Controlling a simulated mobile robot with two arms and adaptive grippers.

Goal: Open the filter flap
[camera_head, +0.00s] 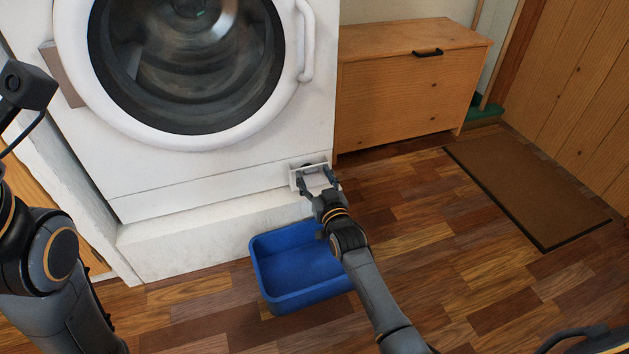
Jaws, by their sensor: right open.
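The white washing machine (200,180) stands at the left, its round glass door closed. The small white filter flap (315,179) is at the machine's lower right corner, above the plinth. My right gripper (317,180) is open at the flap, with one dark finger on each side of it. I cannot tell whether the fingers touch it. A dark spot shows at the flap's upper edge, but how far the flap stands open is unclear. My left arm (50,260) is at the left edge; its gripper fingers do not show.
A blue tub (262,275) sits on the wooden floor below the flap, partly behind my right arm. A wooden cabinet (395,100) stands right of the machine. A brown doormat (520,190) lies at the right. The floor between tub and mat is clear.

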